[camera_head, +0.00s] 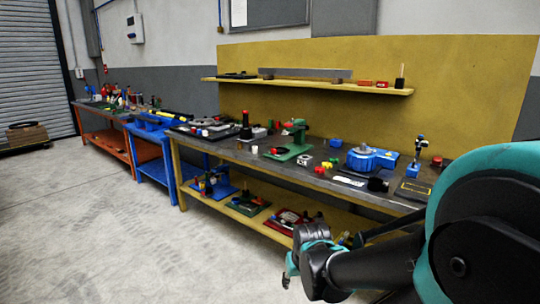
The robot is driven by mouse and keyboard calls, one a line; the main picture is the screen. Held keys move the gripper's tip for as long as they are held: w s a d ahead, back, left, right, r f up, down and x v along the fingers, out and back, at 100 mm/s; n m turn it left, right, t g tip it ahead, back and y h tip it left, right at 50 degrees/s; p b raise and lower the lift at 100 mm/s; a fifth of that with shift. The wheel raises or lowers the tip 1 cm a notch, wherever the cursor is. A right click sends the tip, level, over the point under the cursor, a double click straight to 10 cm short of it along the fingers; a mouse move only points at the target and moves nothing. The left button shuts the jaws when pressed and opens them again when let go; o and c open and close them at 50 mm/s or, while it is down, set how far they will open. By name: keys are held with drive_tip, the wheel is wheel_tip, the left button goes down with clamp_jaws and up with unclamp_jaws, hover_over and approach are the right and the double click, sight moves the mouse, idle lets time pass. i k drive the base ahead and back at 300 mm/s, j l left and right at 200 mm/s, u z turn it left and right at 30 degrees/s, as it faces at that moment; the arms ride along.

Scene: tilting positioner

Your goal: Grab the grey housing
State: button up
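A small grey block with a dark opening (306,160) sits on the long dark-topped bench (222,148), between a green press-like device and a blue machine. It may be the grey housing, but it is too small to be sure. My arm reaches in from the lower right, in front of the bench. My gripper (288,280) is at the arm's far end, low and well apart from the grey block. Its fingers are too small and dark to tell whether they are open or shut.
The green device (293,142) and blue machine (371,159) stand on the bench, with small blue and red parts nearby. The lower shelf (240,205) holds several fixtures.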

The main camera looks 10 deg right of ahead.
sight(303, 160)
drive_tip(key=i+j+z, duration=0.35)
drive_tip(key=i, duration=0.3)
drive_tip(key=i+j+z, duration=0.35)
drive_tip(key=i, duration=0.3)
drive_tip(key=j, duration=0.1)
